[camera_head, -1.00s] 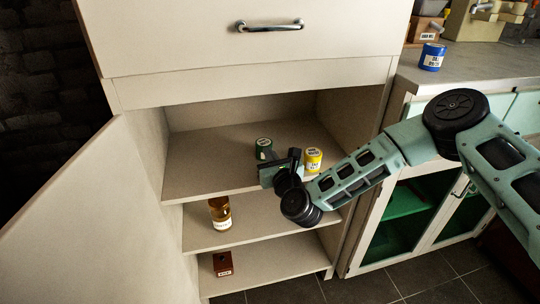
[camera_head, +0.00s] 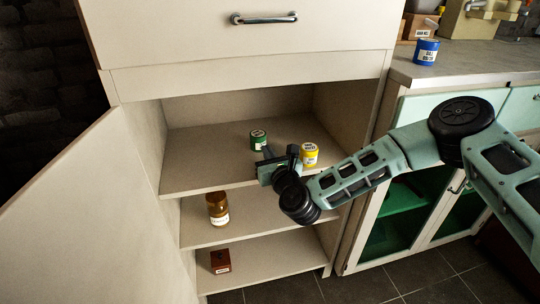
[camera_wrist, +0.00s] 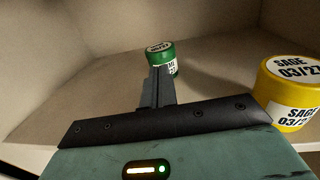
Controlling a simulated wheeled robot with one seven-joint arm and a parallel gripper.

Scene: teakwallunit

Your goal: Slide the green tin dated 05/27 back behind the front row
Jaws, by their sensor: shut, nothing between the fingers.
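The green tin (camera_head: 258,140) stands upright on the top shelf of the open cabinet, set further back than the yellow tin. In the wrist view the green tin (camera_wrist: 161,57) is straight ahead, its label partly hidden by my fingers and its date not readable. The yellow tin (camera_head: 310,154), marked SAGE 03/27, stands at the shelf's front, to the right of my gripper; it also shows in the wrist view (camera_wrist: 291,94). My gripper (camera_head: 268,154) is shut and empty, its fingertips pointing at the green tin's front. I cannot tell whether they touch.
The top shelf (camera_head: 200,165) is bare to the left and behind the green tin. Lower shelves hold an amber jar (camera_head: 217,208) and a brown box (camera_head: 220,260). An open door (camera_head: 90,220) stands at left. A blue tin (camera_head: 427,51) is on the right counter.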

